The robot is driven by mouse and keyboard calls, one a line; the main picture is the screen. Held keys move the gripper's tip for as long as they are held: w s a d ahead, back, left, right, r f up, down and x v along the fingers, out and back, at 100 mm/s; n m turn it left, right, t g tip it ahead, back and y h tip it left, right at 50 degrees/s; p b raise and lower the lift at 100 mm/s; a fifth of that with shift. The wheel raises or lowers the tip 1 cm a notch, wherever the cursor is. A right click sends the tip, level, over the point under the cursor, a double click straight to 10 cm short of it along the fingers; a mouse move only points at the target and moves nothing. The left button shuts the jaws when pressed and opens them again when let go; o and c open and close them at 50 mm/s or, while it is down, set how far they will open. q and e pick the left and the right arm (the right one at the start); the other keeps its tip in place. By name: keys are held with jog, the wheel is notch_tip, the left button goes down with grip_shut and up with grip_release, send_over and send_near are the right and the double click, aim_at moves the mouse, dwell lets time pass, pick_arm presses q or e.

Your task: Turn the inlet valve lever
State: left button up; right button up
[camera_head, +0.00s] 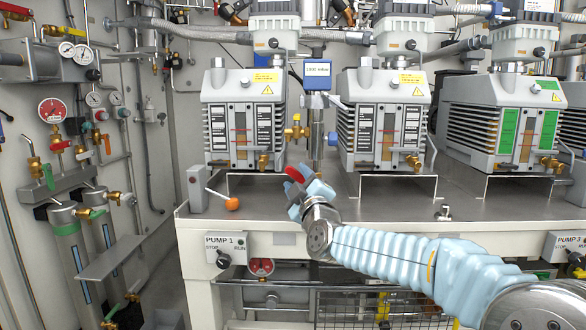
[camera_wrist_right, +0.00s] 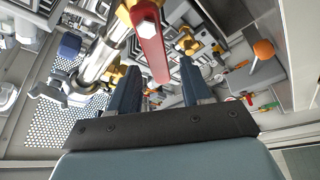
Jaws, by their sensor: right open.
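A red lever (camera_head: 293,174) sits just beyond my right gripper (camera_head: 302,192) in the head view, in front of the first pump. In the right wrist view the red lever (camera_wrist_right: 151,45) hangs from a bolt on a brass valve body (camera_wrist_right: 126,14), and its lower end points down between the fingers. My right gripper (camera_wrist_right: 159,88) is open, with one dark finger to each side of the lever's end. I cannot tell whether either finger touches it. The gripper and hand hide part of the valve in the head view. My left gripper is not in view.
An orange ball-ended lever (camera_head: 232,203) stands on the bench (camera_head: 330,208) left of the gripper; its ball (camera_wrist_right: 263,49) shows in the right wrist view. The first pump (camera_head: 243,118) and second pump (camera_head: 385,118) stand behind. Gauges and pipes line the left wall.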

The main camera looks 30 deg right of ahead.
aim_at(296, 176)
jog(key=shift+p+x, duration=0.35)
jog(key=shift+x, duration=2.05)
jog(key=shift+c, duration=0.3)
grip_shut()
